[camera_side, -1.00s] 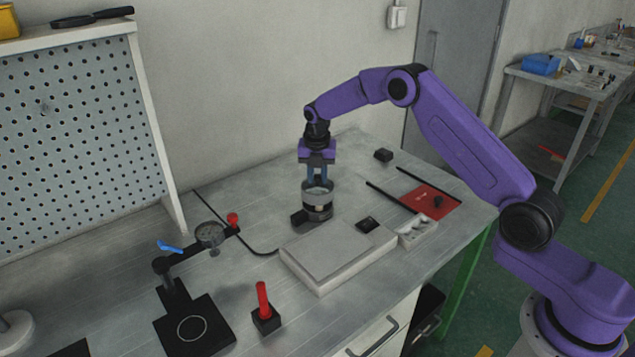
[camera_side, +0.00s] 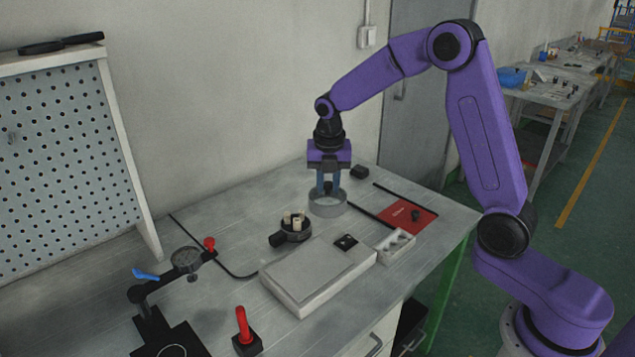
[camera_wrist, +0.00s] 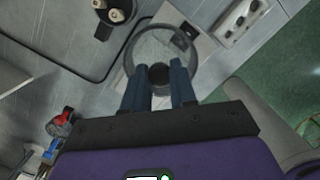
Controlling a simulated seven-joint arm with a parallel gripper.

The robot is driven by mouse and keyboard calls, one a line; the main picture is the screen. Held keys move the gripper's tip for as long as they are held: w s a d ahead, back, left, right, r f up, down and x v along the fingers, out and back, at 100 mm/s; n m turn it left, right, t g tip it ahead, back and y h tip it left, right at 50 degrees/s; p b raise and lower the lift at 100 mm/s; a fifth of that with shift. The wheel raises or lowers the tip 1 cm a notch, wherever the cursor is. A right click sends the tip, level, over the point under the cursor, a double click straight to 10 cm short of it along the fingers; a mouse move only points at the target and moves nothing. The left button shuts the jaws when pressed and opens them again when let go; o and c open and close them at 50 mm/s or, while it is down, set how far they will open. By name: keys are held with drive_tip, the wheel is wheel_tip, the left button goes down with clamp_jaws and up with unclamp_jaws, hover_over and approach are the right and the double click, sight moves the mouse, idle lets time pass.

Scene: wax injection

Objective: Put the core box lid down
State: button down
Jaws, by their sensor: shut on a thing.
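The core box lid (camera_side: 328,207) is a round, clear-grey cap with a dark knob on top. My gripper (camera_side: 328,188) is shut on its knob, and the lid is at or just above the bench top; I cannot tell whether it touches. In the wrist view the lid (camera_wrist: 140,47) shows as a see-through ring around the fingertips of my gripper (camera_wrist: 160,75). The core box base (camera_side: 293,229) is a black round holder left of the lid. It is uncovered, with pale cylinders standing inside, and it also shows in the wrist view (camera_wrist: 114,14).
A pale flat block (camera_side: 316,277) lies in front, with a small black part (camera_side: 345,242) on it. A white tray with holes (camera_side: 396,247) and a red mat (camera_side: 408,216) lie to the right. A dial gauge stand (camera_side: 186,262) is at left.

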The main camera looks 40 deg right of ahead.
drive_tip(key=shift+s+r, duration=0.15)
drive_tip(key=shift+s, duration=0.2)
drive_tip(key=s+a+r, duration=0.1)
drive_tip(key=s+a, duration=0.2)
drive_tip(key=s, duration=0.5)
drive_tip(key=s+a+r, duration=0.1)
drive_tip(key=s+a, duration=0.3)
drive_tip(key=s, duration=0.4)
drive_tip(key=shift+w+a+f, duration=0.35)
drive_tip(key=shift+w+f, duration=1.85)
drive_tip(key=shift+f, duration=0.05)
drive_tip(key=shift+w+a+f, duration=0.4)
drive_tip(key=shift+w+f, duration=1.85)
drive_tip(key=shift+w+a+f, duration=0.35)
drive_tip(key=shift+w+f, duration=1.85)
drive_tip(key=shift+f, duration=0.05)
drive_tip(key=shift+f, duration=0.15)
drive_tip(key=c, duration=0.9)
unclamp_jaws()
